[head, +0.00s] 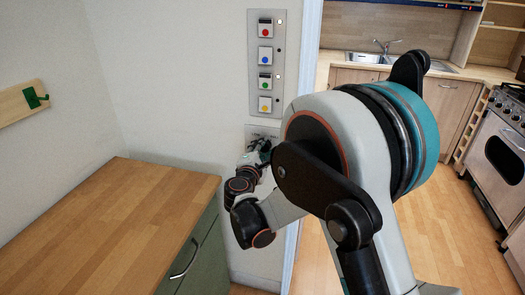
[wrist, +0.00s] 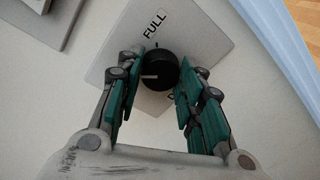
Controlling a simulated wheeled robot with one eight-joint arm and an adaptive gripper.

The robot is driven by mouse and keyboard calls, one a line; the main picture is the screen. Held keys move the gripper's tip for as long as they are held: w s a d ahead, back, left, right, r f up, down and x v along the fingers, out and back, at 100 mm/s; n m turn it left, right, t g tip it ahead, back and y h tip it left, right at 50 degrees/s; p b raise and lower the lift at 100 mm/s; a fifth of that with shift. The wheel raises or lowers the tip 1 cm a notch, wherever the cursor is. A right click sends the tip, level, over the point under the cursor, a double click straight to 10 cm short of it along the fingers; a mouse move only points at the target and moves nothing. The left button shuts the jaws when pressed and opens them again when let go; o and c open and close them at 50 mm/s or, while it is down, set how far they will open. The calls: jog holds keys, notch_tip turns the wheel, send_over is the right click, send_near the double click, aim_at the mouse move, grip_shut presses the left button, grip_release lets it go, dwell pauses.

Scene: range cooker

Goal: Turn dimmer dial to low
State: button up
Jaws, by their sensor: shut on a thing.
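The black dimmer dial (wrist: 160,70) sits on a light grey wall plate (wrist: 112,48) in the wrist view. Its white pointer line points to the picture's left. The label "FULL" (wrist: 155,24) is above the dial, and another label below it is mostly hidden. My gripper (wrist: 163,74) has its green-padded fingers on either side of the dial and is shut on it. In the head view, my gripper (head: 260,154) is at the wall plate (head: 263,132), just below the button panel; the dial itself is hidden there.
A button panel (head: 266,62) with red, blue, green and yellow buttons is directly above the plate. A wooden counter (head: 115,225) on a green cabinet (head: 196,250) stands left of my arm. A doorway on the right opens to a kitchen with a sink (head: 370,57) and range cooker (head: 500,155).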

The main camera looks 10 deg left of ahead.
jog(key=shift+n, duration=0.7)
jog(key=o, duration=1.1)
jog(key=shift+c, duration=0.2)
jog(key=s+a, duration=0.1)
jog(key=s, duration=1.1)
jog(key=shift+a+r, duration=0.15)
jog(key=shift+r, duration=0.2)
